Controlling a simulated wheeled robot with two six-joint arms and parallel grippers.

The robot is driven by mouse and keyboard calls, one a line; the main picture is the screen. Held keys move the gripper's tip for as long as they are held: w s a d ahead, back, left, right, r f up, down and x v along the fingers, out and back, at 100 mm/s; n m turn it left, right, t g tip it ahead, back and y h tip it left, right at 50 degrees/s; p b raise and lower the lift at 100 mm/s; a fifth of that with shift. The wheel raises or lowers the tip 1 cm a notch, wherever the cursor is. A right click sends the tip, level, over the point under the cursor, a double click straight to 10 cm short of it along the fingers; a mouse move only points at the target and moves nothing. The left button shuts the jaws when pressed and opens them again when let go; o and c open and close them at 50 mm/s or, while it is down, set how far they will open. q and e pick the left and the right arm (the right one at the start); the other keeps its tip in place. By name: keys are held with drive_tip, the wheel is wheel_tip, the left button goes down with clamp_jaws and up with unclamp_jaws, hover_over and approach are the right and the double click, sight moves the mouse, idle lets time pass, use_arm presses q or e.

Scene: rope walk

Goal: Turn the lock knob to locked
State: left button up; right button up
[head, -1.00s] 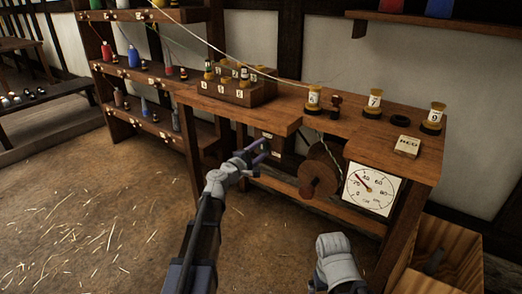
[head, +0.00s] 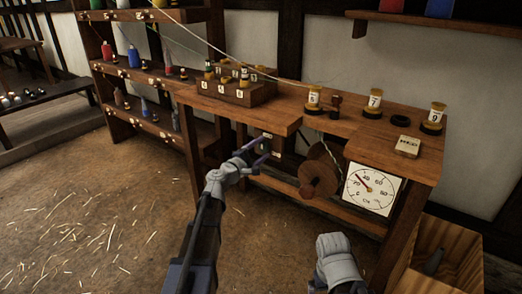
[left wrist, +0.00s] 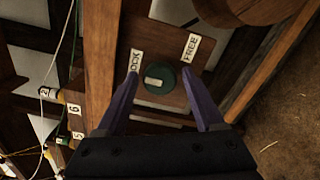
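The lock knob (left wrist: 161,79) is a round dark green knob with a pale bar, on a wooden panel in the left wrist view. A LOCK label (left wrist: 135,62) is at its upper left and a FREE label (left wrist: 191,47) at its upper right. The bar lies left of the knob's middle; I cannot tell exactly which label it marks. My left gripper (left wrist: 160,73) is open, with a finger at each side of the knob and visible gaps between. In the head view, the left gripper (head: 257,158) is beneath the bench top. My right arm shows there, but its fingers do not.
The wooden bench (head: 283,119) carries a bobbin rack (head: 237,97), numbered bobbins and a small NEG-like labelled block (head: 407,146). A wooden wheel (head: 318,179) and a dial (head: 373,190) are right of the left gripper. An open crate (head: 470,233) stands right.

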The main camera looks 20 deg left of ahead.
use_arm(q)
drive_tip(key=shift+o, duration=0.6)
drive_tip(key=v, duration=0.8)
drive_tip(key=shift+w, duration=0.2)
drive_tip(key=x, duration=0.7)
drive_tip(key=shift+w+d, duration=0.15)
drive_tip(key=shift+w, duration=0.2)
drive_tip(key=shift+s, duration=0.1)
